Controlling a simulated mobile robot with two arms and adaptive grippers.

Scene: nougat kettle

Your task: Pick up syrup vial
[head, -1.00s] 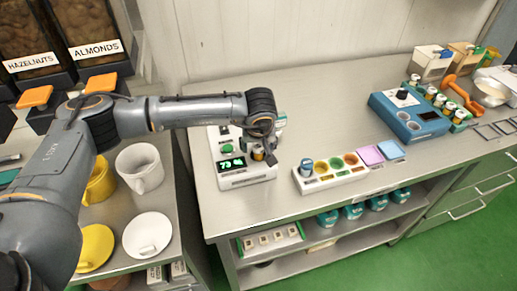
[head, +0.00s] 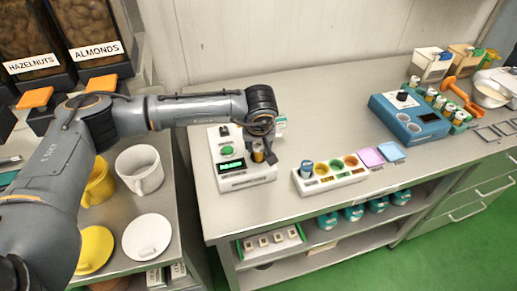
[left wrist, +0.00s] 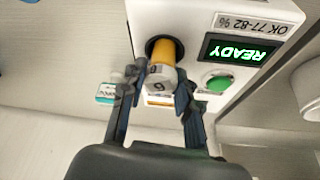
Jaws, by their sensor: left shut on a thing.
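The syrup vial (left wrist: 160,75) has an amber body and a pale end. It sits at the round dark hole of a white device (left wrist: 205,15), whose green display reads READY. My left gripper (left wrist: 161,92) is shut on the vial, one finger on each side of it. In the head view the gripper (head: 265,147) hangs over the front right of the device (head: 247,180), and the vial (head: 258,156) is partly hidden by the fingers. How deep the vial sits in the hole cannot be told. My right gripper is in neither view.
A white rack (head: 330,180) with coloured wells and a blue-capped vial stands to the right. Farther right is a blue device (head: 408,117). Counter space behind the white device is free.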

